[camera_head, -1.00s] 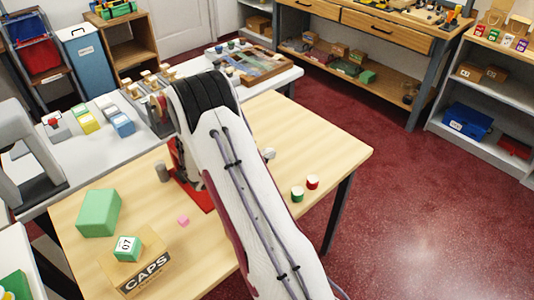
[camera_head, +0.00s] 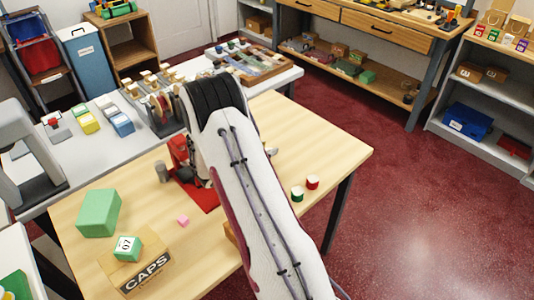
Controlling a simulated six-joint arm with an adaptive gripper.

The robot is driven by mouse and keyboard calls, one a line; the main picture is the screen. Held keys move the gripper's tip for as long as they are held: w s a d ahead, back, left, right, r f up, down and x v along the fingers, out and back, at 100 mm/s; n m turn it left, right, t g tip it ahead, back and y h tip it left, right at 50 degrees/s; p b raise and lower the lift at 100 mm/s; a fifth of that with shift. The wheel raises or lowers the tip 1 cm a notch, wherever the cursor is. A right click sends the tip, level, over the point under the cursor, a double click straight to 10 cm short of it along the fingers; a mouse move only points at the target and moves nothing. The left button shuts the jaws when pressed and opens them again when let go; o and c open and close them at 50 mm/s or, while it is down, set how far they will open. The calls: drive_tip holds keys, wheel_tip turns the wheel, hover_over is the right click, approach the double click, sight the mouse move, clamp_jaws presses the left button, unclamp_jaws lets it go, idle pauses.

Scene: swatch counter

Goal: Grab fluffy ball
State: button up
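I cannot make out a fluffy ball in the head view. A small pale rounded thing (camera_head: 271,152) sits on the wooden table (camera_head: 320,140) just right of my arm, too small to identify. My white arm with its black ribbed joint crosses the middle of the table and covers part of it.
A red mat (camera_head: 205,199) lies left of my arm, near a red item (camera_head: 178,151) and a grey cylinder (camera_head: 161,171). A pink cube (camera_head: 183,221), green box (camera_head: 98,213), CAPS box (camera_head: 147,275) and two small pots (camera_head: 312,182) (camera_head: 297,194) stand around. The table's right part is mostly clear.

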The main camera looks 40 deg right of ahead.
idle(0.4)
wheel_tip(320, 180, up, 10)
idle(0.8)
